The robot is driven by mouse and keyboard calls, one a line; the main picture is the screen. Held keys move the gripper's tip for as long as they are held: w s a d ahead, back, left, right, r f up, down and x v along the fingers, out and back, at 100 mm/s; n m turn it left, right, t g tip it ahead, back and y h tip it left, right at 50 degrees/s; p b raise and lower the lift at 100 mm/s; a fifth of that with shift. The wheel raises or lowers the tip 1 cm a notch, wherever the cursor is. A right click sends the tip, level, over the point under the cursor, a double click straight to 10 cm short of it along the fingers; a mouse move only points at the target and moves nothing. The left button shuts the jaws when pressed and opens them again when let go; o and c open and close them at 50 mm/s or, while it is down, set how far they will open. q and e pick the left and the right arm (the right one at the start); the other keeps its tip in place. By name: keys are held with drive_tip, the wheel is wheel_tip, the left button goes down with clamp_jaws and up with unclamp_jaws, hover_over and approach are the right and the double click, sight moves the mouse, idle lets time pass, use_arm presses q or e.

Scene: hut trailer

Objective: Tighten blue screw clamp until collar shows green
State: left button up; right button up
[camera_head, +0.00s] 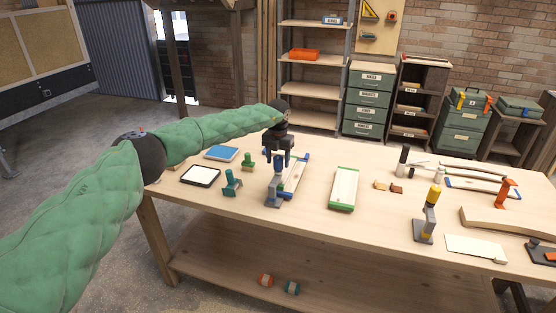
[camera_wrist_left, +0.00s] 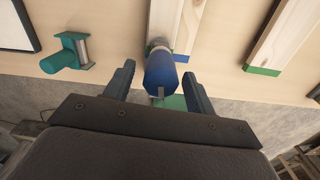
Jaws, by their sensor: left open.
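The blue screw clamp (camera_head: 273,190) stands at the table's front edge, with a grey body and a blue handle, beside a pale board with blue ends (camera_head: 295,178). My left gripper (camera_head: 279,153) is open and points down over the clamp's top. In the left wrist view the blue handle (camera_wrist_left: 160,74) lies between the two spread fingers of my left gripper (camera_wrist_left: 158,69), with a gap on each side. A pale ring (camera_wrist_left: 158,45) shows at the handle's far end; I cannot tell any green on it. My right gripper is not in view.
A teal clamp (camera_head: 232,183) and a green one (camera_head: 248,161) stand to the left. A green-ended board (camera_head: 343,188) lies to the right, and a yellow-handled clamp (camera_head: 427,215) stands farther right. The tabletop between these two is mostly clear.

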use_arm(q)
drive_tip(key=shift+f, duration=0.8)
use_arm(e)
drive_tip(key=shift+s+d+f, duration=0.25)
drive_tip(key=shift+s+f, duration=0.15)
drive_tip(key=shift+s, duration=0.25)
use_arm(q)
drive_tip(key=c, duration=1)
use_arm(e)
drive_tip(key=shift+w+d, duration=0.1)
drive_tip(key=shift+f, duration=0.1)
